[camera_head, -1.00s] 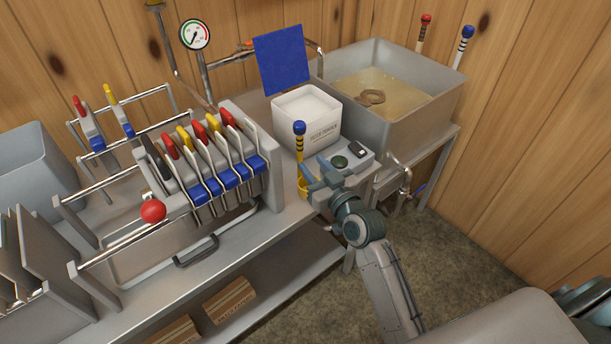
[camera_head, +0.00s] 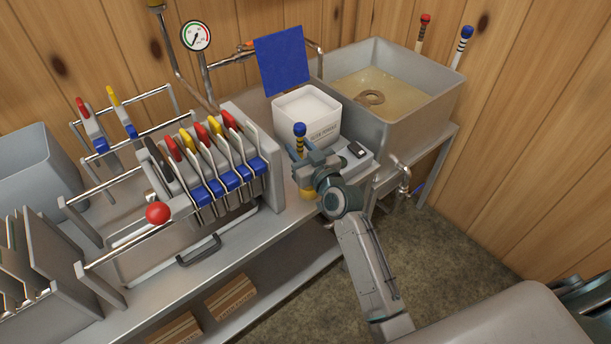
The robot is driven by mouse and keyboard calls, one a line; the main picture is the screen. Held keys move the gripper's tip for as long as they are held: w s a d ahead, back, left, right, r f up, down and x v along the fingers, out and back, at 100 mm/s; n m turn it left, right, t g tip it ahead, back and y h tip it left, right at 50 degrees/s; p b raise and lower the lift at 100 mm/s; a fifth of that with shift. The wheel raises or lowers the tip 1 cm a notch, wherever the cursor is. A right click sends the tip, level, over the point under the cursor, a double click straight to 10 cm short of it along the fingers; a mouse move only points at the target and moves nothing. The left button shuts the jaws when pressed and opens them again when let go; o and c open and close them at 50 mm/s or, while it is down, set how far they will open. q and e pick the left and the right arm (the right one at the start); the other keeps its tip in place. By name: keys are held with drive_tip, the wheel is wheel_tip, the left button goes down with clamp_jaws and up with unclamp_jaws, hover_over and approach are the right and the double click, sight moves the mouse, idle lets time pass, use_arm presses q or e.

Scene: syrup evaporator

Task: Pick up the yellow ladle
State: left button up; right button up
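The yellow ladle (camera_head: 299,143) stands upright near the right end of the steel bench. Its handle has a blue tip and dark bands, and a bit of yellow shows low down beneath my gripper. My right gripper (camera_head: 304,160) is at the ladle's handle, below the blue tip. Its fingers look apart, with the handle between or just in front of them; contact cannot be made out. The gripper hides the ladle's lower part. My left gripper is not in view.
A white tub (camera_head: 307,115) stands just behind the ladle, with a small scale-like device (camera_head: 355,150) to its right. A rack of coloured-handled tools (camera_head: 215,165) is close on the left. A steel basin (camera_head: 405,120) of liquid stands back right.

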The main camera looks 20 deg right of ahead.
sight(300, 124)
clamp_jaws()
drive_tip(key=shift+r, duration=0.15)
